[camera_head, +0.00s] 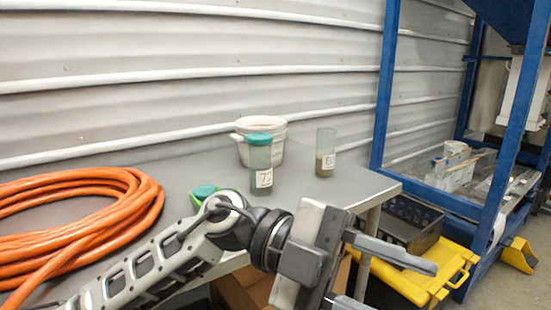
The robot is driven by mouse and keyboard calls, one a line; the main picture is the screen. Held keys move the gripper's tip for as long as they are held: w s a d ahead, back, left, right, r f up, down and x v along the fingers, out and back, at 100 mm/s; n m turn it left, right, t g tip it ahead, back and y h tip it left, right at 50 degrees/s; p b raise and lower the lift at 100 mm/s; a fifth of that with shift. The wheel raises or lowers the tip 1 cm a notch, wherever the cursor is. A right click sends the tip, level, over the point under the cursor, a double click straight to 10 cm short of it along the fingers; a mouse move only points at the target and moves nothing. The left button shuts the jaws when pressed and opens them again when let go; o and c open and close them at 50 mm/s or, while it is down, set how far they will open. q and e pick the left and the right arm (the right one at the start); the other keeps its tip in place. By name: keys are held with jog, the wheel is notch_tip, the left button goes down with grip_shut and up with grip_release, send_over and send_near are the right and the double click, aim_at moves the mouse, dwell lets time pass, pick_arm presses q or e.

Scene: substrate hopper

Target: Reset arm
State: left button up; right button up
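My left arm comes in from the lower left, and its gripper (392,284) is in front of the table's right end, at the bottom of the view. Its two grey fingers are apart with nothing seen between them; the lower finger is partly cut off by the picture's edge. My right gripper is not in view. Behind my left arm, a clear container with a teal lid and a number label (260,163) stands upright on the grey table (330,190). A second clear labelled container (325,152), with brown material inside, stands to its right.
A white bucket (262,132) stands behind the containers. A coiled orange hose (75,225) covers the table's left side. A green object (203,193) lies beside my arm.

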pick_arm(q)
jog(key=w+a+r+n+t+h, duration=0.2)
jog(key=w+a+n+t+h, duration=0.2)
jog(key=w+n+t+h, duration=0.55)
jog(key=w+a+f+n+t+y+p, duration=0.1)
jog(key=w+a+f+n+t+y, duration=0.1)
jog(key=a+f+n+t+y, duration=0.6)
jog(key=w+a+f+n+t+y+p, duration=0.15)
jog(key=f+n+t+y, duration=0.3)
jog(key=n+t, duration=0.7)
jog(key=s+a+f+n+g+y, duration=0.1)
jog(key=s+a+f+g+y, duration=0.1)
jog(key=f, duration=0.6)
jog(key=s+a+f+n+g+y, duration=0.2)
jog(key=s+a+f+g+y, duration=0.1)
jog(key=s+f, duration=0.4)
jog(key=s+a+f+n+g+y, duration=0.2)
jog(key=s+a+f+g+y, duration=0.1)
jog(key=f, duration=0.5)
jog(key=s+a, duration=0.1)
jog(key=a, duration=0.1)
jog(key=shift+s+a+f+g, duration=0.25)
jog(key=shift+a+f+g, duration=0.1)
jog(key=shift+g, duration=0.05)
